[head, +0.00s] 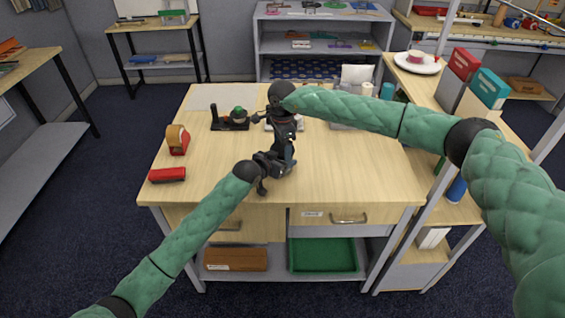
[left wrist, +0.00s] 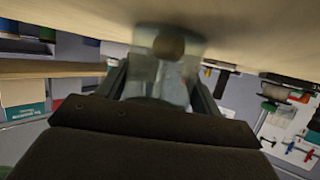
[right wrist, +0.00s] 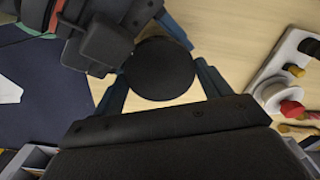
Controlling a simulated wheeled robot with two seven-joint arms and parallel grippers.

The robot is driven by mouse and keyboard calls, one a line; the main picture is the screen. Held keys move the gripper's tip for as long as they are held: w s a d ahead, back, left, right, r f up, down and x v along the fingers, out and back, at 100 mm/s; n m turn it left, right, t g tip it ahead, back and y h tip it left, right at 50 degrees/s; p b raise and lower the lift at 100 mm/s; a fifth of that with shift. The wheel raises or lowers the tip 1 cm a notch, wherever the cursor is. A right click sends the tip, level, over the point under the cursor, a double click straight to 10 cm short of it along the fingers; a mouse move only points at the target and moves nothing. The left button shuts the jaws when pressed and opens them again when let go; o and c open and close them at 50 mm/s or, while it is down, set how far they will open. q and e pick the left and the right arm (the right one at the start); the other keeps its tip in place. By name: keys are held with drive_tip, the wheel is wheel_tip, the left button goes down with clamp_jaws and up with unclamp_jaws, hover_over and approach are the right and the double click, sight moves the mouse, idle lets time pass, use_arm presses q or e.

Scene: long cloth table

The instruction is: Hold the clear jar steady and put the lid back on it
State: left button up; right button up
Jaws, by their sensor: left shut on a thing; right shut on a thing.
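The clear jar (left wrist: 158,80) is between the fingers of my left gripper (left wrist: 162,92) in the left wrist view. My left gripper is shut on it from the side. In the head view my left gripper (head: 284,164) is low over the middle of the table, and the jar is mostly hidden there. The round black lid (right wrist: 160,68) is between the fingers of my right gripper (right wrist: 163,88), which is shut on it. In the head view my right gripper (head: 286,130) points down just above the left one. Whether the lid touches the jar is hidden.
A red stapler-like object (head: 167,175) and a red and tan object (head: 178,139) lie at the left. A black stand with a green item (head: 236,118) is behind, and a white tray (right wrist: 285,75) is near the grippers.

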drive_tip(key=m, duration=0.3)
drive_tip(key=o, duration=1.1)
use_arm(q)
drive_tip(key=shift+a, duration=0.1)
use_arm(e)
drive_tip(key=shift+s+a, duration=0.1)
use_arm(q)
drive_tip(key=shift+f, duration=0.1)
use_arm(e)
drive_tip(key=shift+r, duration=2.3)
drive_tip(key=shift+c, duration=0.6)
